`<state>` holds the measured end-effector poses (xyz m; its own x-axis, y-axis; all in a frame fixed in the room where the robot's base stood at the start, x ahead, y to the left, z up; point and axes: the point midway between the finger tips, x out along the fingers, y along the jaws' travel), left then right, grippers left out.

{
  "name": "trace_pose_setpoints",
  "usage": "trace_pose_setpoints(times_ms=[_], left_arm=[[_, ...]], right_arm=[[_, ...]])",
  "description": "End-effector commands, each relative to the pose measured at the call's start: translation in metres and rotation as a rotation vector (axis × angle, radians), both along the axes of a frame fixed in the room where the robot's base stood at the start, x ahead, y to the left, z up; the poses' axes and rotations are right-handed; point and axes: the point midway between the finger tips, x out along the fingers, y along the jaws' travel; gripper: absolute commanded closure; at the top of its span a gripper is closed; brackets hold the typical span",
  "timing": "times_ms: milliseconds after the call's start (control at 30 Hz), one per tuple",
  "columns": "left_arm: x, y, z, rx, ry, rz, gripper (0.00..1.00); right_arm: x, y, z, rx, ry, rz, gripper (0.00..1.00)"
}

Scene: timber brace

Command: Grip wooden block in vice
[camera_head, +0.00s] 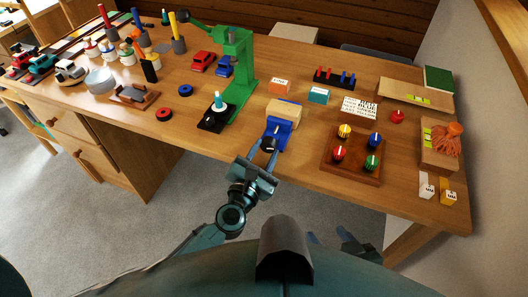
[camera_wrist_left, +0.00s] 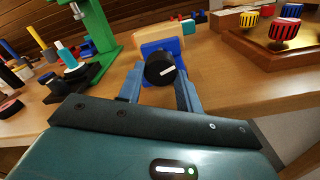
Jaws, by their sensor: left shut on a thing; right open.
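The blue vice (camera_head: 283,133) stands near the front edge of the workbench. The pale wooden block (camera_head: 285,109) sits at the top of the vice, behind its front jaw; I cannot tell whether the jaws press on it. The block (camera_wrist_left: 170,45) and the vice's front plate (camera_wrist_left: 149,48) also show in the left wrist view. My left gripper (camera_head: 268,147) is shut on the vice's black knob (camera_wrist_left: 160,70), which has a white mark; one finger is on each side. My right gripper (camera_head: 352,240) is open and empty, low in front of the bench.
A green drill press (camera_head: 240,70) stands left of the vice. A wooden board with coloured knobs (camera_head: 345,168) lies to the right. Orange (camera_head: 280,86) and teal (camera_head: 318,96) blocks lie behind. The front edge of the workbench (camera_head: 225,150) is clear left of the vice.

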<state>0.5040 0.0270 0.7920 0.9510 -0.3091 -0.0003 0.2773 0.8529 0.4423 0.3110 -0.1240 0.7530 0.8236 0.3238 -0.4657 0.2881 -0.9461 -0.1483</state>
Motion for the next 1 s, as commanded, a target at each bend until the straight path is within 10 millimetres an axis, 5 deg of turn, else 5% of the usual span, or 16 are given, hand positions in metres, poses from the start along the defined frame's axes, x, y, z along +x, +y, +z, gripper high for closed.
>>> trace_pose_setpoints(times_ms=[67,100,367,667,1000], left_arm=[[0.000,0.000,-0.001,-0.001,0.001,0.000,0.88],[0.000,0.000,-0.001,-0.001,0.001,0.000,0.64],[0.000,0.000,0.000,-0.002,0.001,0.000,0.43],[-0.004,0.001,-0.001,-0.002,0.001,0.000,0.43],[-0.064,0.021,-0.003,-0.001,0.005,0.000,0.43]], right_arm=[[0.000,0.000,0.000,0.000,0.001,0.000,0.43],[0.000,0.000,0.000,-0.001,0.001,0.001,0.43],[0.000,0.000,0.000,-0.001,0.001,0.001,0.43],[0.000,0.000,0.000,-0.001,0.001,0.001,0.43],[0.000,0.000,-0.003,0.002,-0.001,0.001,0.43]])
